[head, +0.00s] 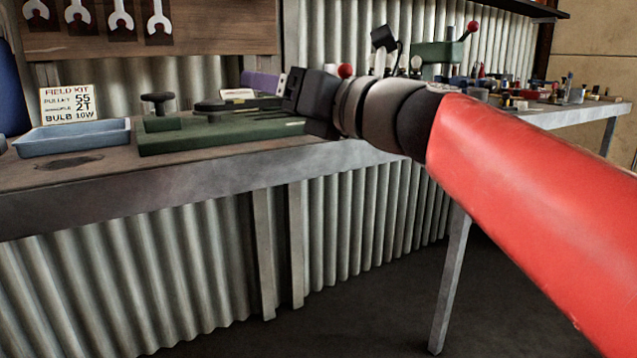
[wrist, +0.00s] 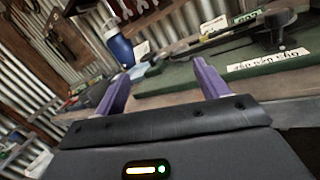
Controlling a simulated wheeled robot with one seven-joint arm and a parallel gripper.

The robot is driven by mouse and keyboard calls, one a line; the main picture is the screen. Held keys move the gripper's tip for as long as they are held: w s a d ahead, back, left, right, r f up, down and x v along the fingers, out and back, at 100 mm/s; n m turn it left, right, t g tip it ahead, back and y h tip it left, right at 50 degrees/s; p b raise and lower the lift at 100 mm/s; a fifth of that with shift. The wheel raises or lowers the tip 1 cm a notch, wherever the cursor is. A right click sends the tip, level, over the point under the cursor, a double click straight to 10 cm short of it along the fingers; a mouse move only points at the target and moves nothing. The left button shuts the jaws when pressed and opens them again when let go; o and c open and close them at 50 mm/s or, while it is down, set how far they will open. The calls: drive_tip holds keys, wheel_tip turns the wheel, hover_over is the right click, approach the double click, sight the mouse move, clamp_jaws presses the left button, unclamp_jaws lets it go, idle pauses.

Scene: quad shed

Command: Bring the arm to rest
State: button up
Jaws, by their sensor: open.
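My arm crosses the head view from the lower right, its red link in front of the workbench. The black body of my gripper is near the middle of that view, by the right end of the green board (head: 220,137). One purple finger shows there, and the other I cannot make out. In the wrist view my gripper (wrist: 163,86) has its two purple fingers wide apart with nothing between them. The green board (wrist: 180,82) lies beyond the fingers, with a white label and a black knob on it. Whether the gripper touches the bench is unclear.
A blue tray (head: 75,136) and a field kit card (head: 68,104) stand on the workbench (head: 110,192) at left. A blue bottle (wrist: 118,46) shows in the wrist view. Wrenches (head: 120,16) hang above. Small items crowd the far right bench (head: 580,113). The floor below is clear.

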drive_tip(key=w+d+f+m+t+h+p, duration=0.1)
drive_tip(key=w+d+m+t+h+p, duration=0.15)
drive_tip(key=d+m+t+h, duration=1.05)
drive_tip(key=s+d+f+m+g+h+p, duration=0.25)
drive_tip(key=d+f+m+g, duration=0.5)
drive_tip(key=m, duration=0.75)
drive_tip(key=s+f+m+g+p, duration=0.1)
drive_tip(key=s+f+m+g, duration=0.5)
drive_tip(key=s+f, duration=0.3)
drive_tip(key=s+f+m+g+p, duration=0.1)
drive_tip(key=s+f+m+g, duration=0.5)
drive_tip(key=f, duration=0.8)
drive_tip(key=s+m, duration=0.3)
drive_tip(key=shift+a, duration=0.35)
drive_tip(key=shift+y, duration=0.25)
